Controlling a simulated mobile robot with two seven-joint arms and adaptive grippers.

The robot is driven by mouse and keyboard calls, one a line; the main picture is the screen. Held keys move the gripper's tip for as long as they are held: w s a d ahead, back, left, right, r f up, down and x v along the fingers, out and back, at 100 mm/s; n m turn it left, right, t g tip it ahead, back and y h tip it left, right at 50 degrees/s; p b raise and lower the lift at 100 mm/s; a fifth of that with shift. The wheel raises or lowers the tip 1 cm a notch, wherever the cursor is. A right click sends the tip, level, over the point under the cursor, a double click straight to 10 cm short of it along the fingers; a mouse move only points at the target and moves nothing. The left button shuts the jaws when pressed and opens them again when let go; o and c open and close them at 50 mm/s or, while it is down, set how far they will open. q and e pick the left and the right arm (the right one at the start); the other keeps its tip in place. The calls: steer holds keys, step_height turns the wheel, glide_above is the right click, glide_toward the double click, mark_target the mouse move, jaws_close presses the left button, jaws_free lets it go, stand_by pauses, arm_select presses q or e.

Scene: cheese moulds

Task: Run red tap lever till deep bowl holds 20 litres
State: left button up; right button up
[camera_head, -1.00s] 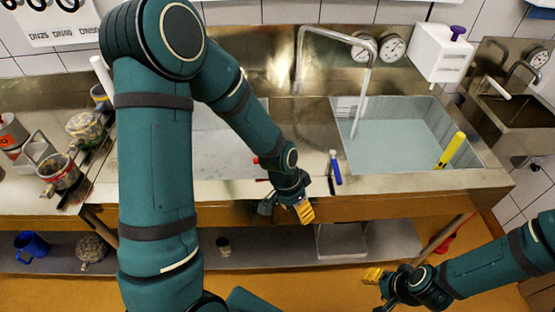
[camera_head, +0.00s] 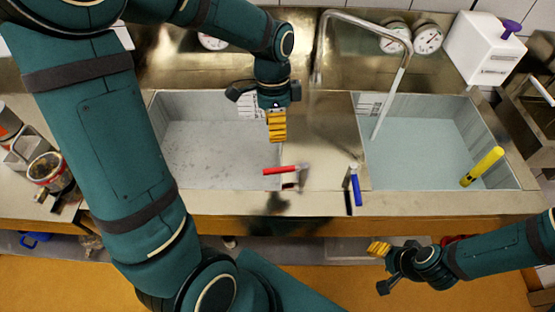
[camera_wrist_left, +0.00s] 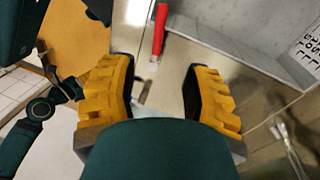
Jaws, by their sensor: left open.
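The red tap lever (camera_head: 286,169) lies over the counter strip at the left basin's right edge. It also shows in the wrist view (camera_wrist_left: 159,30), beyond my left fingertips. A blue lever (camera_head: 355,185) stands to its right. The right basin (camera_head: 508,165) has a pale blue-grey, water-like surface; its level in litres is not readable. The tap spout (camera_head: 396,85) hangs over it; I cannot tell whether water runs. My left gripper (camera_head: 277,127) is open and empty, above and behind the red lever, apart from it. My right gripper (camera_head: 380,267) is low in front of the counter; its jaw state is unclear.
The left basin (camera_head: 205,140) has a speckled grey floor. Two round dials (camera_head: 428,39) and a white box (camera_head: 485,48) are at the back wall. Pots and tins (camera_head: 45,170) crowd the counter's left.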

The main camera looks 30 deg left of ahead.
arm_select(q)
steer(key=f, duration=0.4)
steer(key=s+d+f+b, duration=0.1)
steer(key=f, duration=0.3)
steer(key=s+f+b, duration=0.1)
steer(key=f, duration=0.4)
steer(key=shift+d, duration=0.4)
jaws_close()
